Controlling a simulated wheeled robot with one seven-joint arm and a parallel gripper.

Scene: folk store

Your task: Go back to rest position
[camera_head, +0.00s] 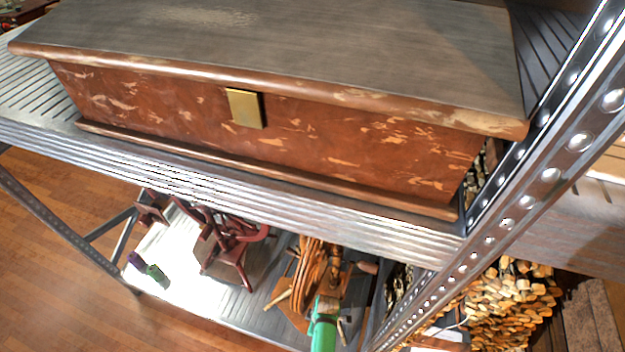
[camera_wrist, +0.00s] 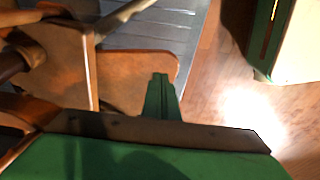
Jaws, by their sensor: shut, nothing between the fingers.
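My gripper (camera_wrist: 160,95) shows in the wrist view as green fingers closed together, with nothing between them. Its tips are over the edge of a brown wooden piece (camera_wrist: 140,75) beside a grey slatted shelf; whether they touch it I cannot tell. In the head view, my green arm end (camera_head: 323,328) is at the bottom centre, below the upper shelf and in front of wooden items on the lower shelf. The fingertips are not clear there.
A large reddish wooden chest (camera_head: 180,110) with a brass plate fills the upper metal shelf (camera_head: 200,180). A perforated metal post (camera_head: 500,225) stands right of my arm. The lower shelf holds a wooden chair (camera_head: 225,250). Open wooden floor (camera_head: 50,270) lies at left.

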